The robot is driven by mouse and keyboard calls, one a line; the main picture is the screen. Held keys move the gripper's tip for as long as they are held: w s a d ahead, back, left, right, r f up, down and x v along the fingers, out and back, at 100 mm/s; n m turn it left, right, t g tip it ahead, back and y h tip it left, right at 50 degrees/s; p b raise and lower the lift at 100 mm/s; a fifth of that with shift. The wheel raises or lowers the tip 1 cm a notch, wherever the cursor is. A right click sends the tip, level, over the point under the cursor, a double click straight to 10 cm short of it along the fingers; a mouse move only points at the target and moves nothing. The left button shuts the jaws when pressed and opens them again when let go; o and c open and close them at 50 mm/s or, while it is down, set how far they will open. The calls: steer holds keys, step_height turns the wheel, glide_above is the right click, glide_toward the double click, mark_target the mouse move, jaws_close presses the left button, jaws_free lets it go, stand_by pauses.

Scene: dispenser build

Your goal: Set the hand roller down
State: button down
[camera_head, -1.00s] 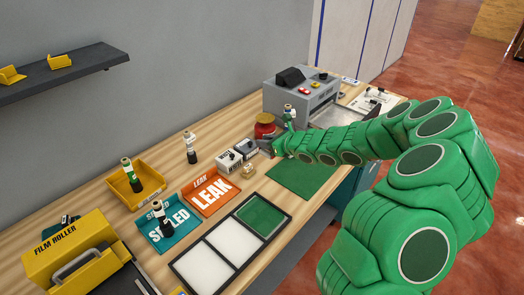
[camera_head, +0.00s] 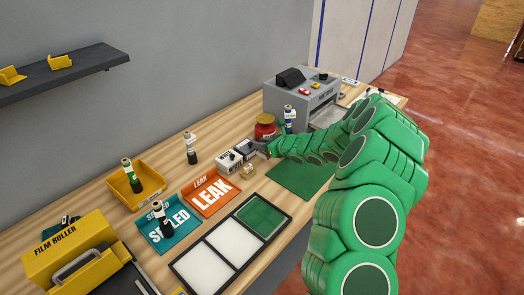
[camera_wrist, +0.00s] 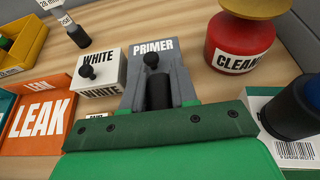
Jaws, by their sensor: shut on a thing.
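My gripper (camera_head: 270,150) is low over the bench beside the grey PRIMER block, shut. In the wrist view its green front edge (camera_wrist: 160,126) covers the lower middle. A dark upright piece (camera_wrist: 159,92), which I take to be part of the hand roller, shows just beyond that edge, in front of a black knob (camera_wrist: 151,60) on the grey PRIMER block (camera_wrist: 176,73). The rest of the roller is hidden behind my gripper. I cannot tell whether it touches the block. The WHITE block (camera_wrist: 100,82) with its black knob stands to the left.
A red CLEAN pot (camera_head: 265,127) and a blue-capped bottle (camera_head: 289,120) stand close behind and right of my gripper. The orange LEAK tray (camera_head: 210,194) is to the left. A green mat (camera_head: 305,178) lies clear in front. A grey machine (camera_head: 302,97) stands at the back.

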steer(key=shift+w+f, duration=0.25)
steer(key=shift+f, duration=1.55)
steer(key=shift+s+a+f, duration=0.1)
steer(key=shift+f, duration=0.3)
